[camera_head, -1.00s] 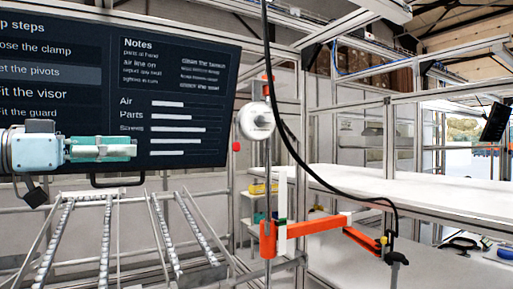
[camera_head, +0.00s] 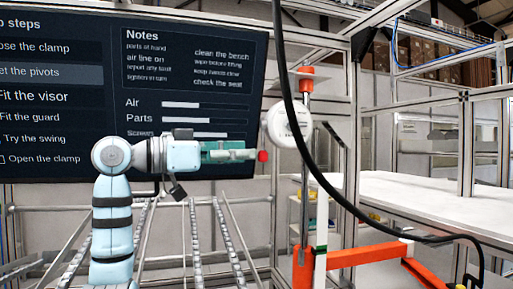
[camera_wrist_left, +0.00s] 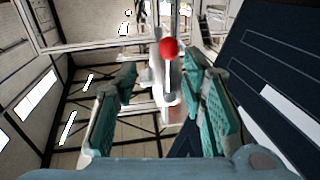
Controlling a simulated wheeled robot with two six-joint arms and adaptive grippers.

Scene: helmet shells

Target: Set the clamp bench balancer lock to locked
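The balancer (camera_head: 290,122) is a white round housing high on the clamp bench's upright pole. A small red knob (camera_head: 262,156) sits at its lower left; I take it as the end of the lock lever. The lock's setting cannot be read. My left gripper (camera_head: 254,154) points right, its tips just left of the knob in the head view. In the left wrist view the gripper (camera_wrist_left: 160,68) is open, with the red knob (camera_wrist_left: 168,48) ahead, between the lines of the fingers and near the tips. Contact cannot be told. My right gripper is out of view.
A dark instruction screen (camera_head: 60,150) stands close behind my left arm. The orange clamp (camera_head: 340,258) is below on the pole (camera_head: 304,190). Roller rails (camera_head: 195,240) lie below the arm; a white bench (camera_head: 430,200) is right.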

